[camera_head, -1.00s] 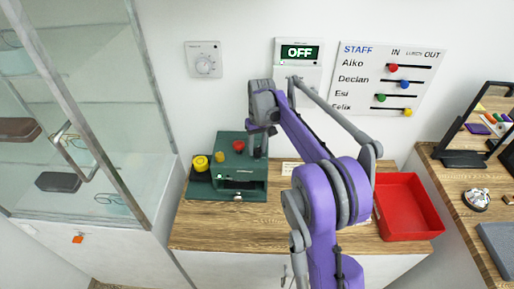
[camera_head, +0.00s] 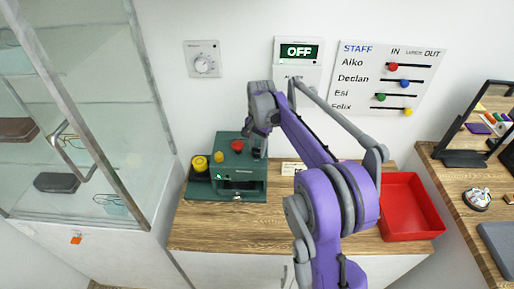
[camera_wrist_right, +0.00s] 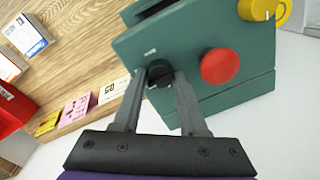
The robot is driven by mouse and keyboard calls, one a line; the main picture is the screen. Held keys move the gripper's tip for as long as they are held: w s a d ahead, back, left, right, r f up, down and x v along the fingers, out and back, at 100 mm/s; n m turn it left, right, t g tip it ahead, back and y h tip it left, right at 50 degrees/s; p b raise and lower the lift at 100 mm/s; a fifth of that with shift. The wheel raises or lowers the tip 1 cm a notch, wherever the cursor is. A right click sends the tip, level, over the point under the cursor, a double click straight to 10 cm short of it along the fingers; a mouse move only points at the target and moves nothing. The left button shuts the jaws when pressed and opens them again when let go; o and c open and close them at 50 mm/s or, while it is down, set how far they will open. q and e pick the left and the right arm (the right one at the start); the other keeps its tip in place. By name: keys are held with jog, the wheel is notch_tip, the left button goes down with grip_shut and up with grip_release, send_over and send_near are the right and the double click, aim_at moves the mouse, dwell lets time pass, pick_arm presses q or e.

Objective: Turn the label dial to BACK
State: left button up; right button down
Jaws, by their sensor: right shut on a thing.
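The green machine (camera_head: 255,187) stands on the wooden counter; it also fills the upper part of the right wrist view (camera_wrist_right: 130,45). A black round dial (camera_wrist_right: 160,70) sits on its face, with a small white mark above it that is too small to read. My right gripper (camera_wrist_right: 164,76) has its two fingers on either side of the dial and is shut on it. In the head view my right gripper (camera_head: 257,146) is at the machine's right end, and the dial is hidden there. My left gripper is not in view.
A red button (camera_wrist_right: 220,66) is close to the right finger, and a yellow part (camera_wrist_right: 260,9) lies beyond it. A red tray (camera_head: 408,235) stands right on the counter. A glass cabinet (camera_head: 75,110) is at left. Small cards (camera_wrist_right: 76,108) lie on the counter.

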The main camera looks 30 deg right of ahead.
jog(key=m, duration=0.4)
jog(key=shift+m, duration=0.3)
jog(key=m, duration=0.4)
jog(key=shift+m, duration=0.3)
jog(key=m, duration=0.4)
jog(key=shift+a+m+h, duration=0.1)
jog(key=shift+m+h, duration=0.2)
jog(key=shift+m, duration=2.3)
jog(key=shift+c, duration=2.3)
grip_release()
jog(key=shift+a, duration=0.1)
